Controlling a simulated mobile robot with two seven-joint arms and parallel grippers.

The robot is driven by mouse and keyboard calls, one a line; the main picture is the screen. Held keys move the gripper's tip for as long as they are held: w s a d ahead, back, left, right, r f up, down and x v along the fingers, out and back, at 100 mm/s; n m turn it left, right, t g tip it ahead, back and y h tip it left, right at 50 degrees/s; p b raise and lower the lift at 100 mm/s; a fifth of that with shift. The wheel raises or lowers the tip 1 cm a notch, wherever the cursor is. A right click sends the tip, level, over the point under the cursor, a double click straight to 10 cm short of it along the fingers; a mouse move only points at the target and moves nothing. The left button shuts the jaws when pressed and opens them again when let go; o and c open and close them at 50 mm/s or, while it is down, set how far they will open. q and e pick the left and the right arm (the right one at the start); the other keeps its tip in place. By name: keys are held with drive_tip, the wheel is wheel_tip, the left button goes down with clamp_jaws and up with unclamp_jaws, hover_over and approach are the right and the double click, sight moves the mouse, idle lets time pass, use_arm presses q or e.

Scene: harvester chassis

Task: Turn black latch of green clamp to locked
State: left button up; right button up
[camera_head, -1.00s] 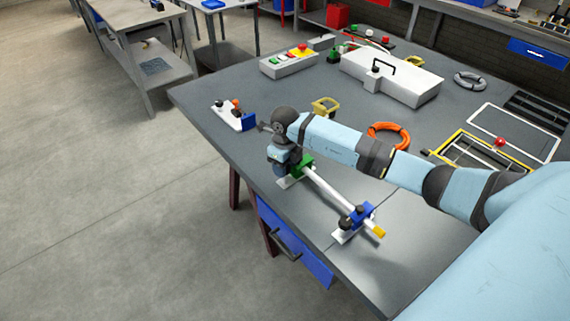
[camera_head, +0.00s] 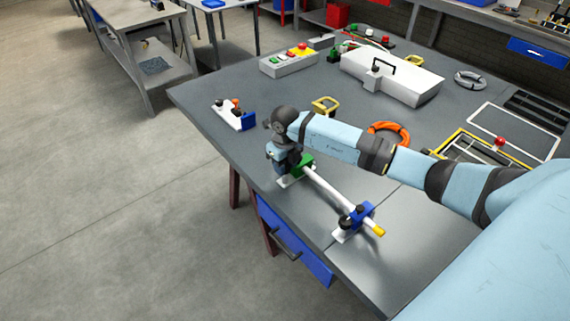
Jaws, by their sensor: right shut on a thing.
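The green clamp (camera_head: 304,162) sits on a white base near the table's left edge. A white rod (camera_head: 328,188) with a yellow end runs from it to the blue clamp (camera_head: 361,214), which has a black latch on top. My right gripper (camera_head: 286,172) points down at the green clamp. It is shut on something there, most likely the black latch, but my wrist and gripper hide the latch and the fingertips. My left gripper is not in view.
A white fixture with a blue block (camera_head: 247,121) stands left of my gripper. A yellow bracket (camera_head: 323,106), an orange ring (camera_head: 388,135) and a white case (camera_head: 391,78) lie behind my arm. A blue drawer (camera_head: 293,247) hangs below the table edge.

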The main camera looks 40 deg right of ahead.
drive_tip(key=m, duration=0.4)
drive_tip(key=shift+m, duration=0.3)
drive_tip(key=m+p, duration=0.1)
drive_tip(key=m, duration=0.2)
drive_tip(key=shift+m, duration=0.3)
drive_tip(key=m, duration=0.3)
drive_tip(key=shift+m+p, duration=0.75)
drive_tip(key=shift+m, duration=1.35)
drive_tip(key=o, duration=0.7)
drive_tip(key=shift+c, duration=0.2)
wheel_tip(320, 180, up, 14)
drive_tip(key=b, duration=0.1)
drive_tip(key=shift+b, duration=0.4)
